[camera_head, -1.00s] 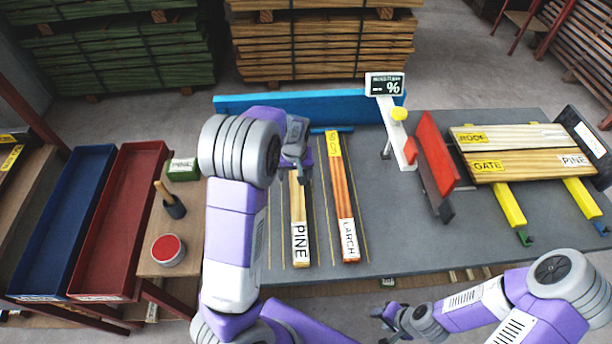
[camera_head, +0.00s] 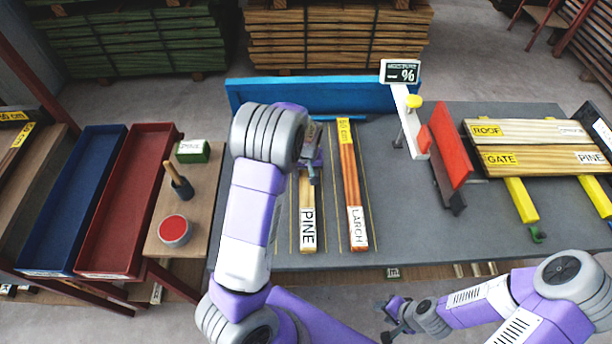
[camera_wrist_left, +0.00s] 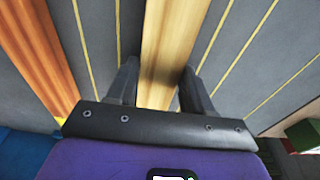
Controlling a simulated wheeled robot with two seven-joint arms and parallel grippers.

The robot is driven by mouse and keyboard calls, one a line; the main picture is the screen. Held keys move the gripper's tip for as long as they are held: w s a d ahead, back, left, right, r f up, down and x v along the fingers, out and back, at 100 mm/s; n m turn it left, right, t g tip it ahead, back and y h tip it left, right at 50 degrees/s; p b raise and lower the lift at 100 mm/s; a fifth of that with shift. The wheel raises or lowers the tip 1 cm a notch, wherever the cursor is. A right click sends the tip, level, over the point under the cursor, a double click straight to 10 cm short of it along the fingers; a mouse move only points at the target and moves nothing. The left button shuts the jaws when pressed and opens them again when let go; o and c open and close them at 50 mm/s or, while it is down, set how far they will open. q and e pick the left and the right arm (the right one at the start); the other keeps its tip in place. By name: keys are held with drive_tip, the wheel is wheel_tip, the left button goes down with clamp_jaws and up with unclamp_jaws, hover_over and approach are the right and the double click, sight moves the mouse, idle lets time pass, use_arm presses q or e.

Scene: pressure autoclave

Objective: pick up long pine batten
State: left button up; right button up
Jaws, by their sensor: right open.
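The long pine batten (camera_head: 307,215), pale wood with a PINE label at its near end, lies on the grey table. My left arm hides its far part in the head view. My left gripper (camera_head: 312,172) is over the batten. In the left wrist view, its two fingers (camera_wrist_left: 158,80) are open, one on each side of the pale batten (camera_wrist_left: 168,45); I cannot tell how far down they reach. My right gripper (camera_head: 392,318) is open and empty, low in front of the table's near edge.
A larch batten (camera_head: 353,190) lies parallel, just right of the pine one. A moisture meter stand (camera_head: 410,130), a red plate (camera_head: 449,145) and boards (camera_head: 520,158) are to the right. A blue bar (camera_head: 350,95) edges the back. Blue and red trays (camera_head: 110,240) stand left.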

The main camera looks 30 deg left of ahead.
use_arm(q)
drive_tip(key=c, duration=0.8)
